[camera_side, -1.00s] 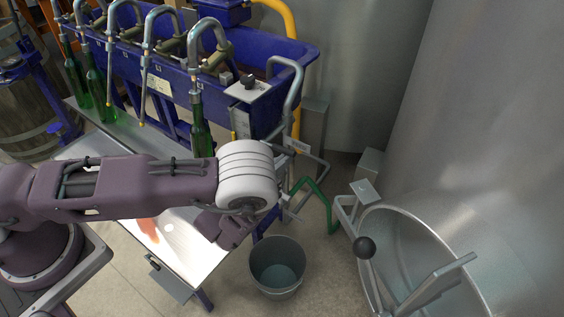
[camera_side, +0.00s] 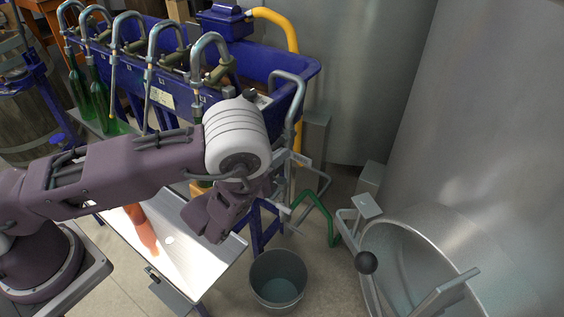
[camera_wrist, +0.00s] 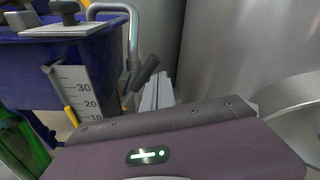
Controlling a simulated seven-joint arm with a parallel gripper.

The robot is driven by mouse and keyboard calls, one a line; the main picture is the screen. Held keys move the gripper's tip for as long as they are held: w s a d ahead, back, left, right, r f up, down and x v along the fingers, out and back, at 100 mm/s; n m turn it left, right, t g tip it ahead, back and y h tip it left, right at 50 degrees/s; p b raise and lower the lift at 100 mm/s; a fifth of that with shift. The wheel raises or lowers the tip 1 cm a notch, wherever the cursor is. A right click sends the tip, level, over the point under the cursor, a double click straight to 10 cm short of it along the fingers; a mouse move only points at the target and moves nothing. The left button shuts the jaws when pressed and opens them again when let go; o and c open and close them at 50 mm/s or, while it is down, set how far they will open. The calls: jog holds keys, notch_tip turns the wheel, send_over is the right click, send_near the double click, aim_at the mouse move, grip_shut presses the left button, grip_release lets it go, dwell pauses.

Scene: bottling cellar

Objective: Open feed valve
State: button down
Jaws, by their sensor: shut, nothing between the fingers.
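In the wrist view a dark-handled lever (camera_wrist: 146,73), which looks like the feed valve's handle, slants up beside the blue trough (camera_wrist: 97,62). My gripper (camera_wrist: 166,82) shows as pale metal fingers just to the right of this lever. The fingers are closed together and empty. They look close to the lever; I cannot tell whether they touch it. In the side view my wrist hangs in front of the near right end of the blue trough (camera_side: 277,62). The valve cannot be made out clearly there, among metal parts beside my wrist.
A grey bucket (camera_side: 278,279) stands on the floor below. A green hose (camera_side: 327,217) runs at right, near a large steel vessel (camera_side: 425,240) with a black ball knob (camera_side: 366,263). A scale plate (camera_wrist: 75,92) is beside the lever.

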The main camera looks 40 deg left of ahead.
jog(key=shift+n, duration=0.7)
jog(key=shift+a+r, duration=0.6)
jog(key=shift+a, duration=0.35)
jog(key=shift+a+r, duration=0.6)
jog(key=shift+a, duration=0.55)
jog(key=d, duration=0.4)
jog(key=s, duration=0.9)
jog(key=shift+a+h, duration=0.3)
jog(key=shift+a, duration=0.1)
jog(key=shift+s, duration=0.1)
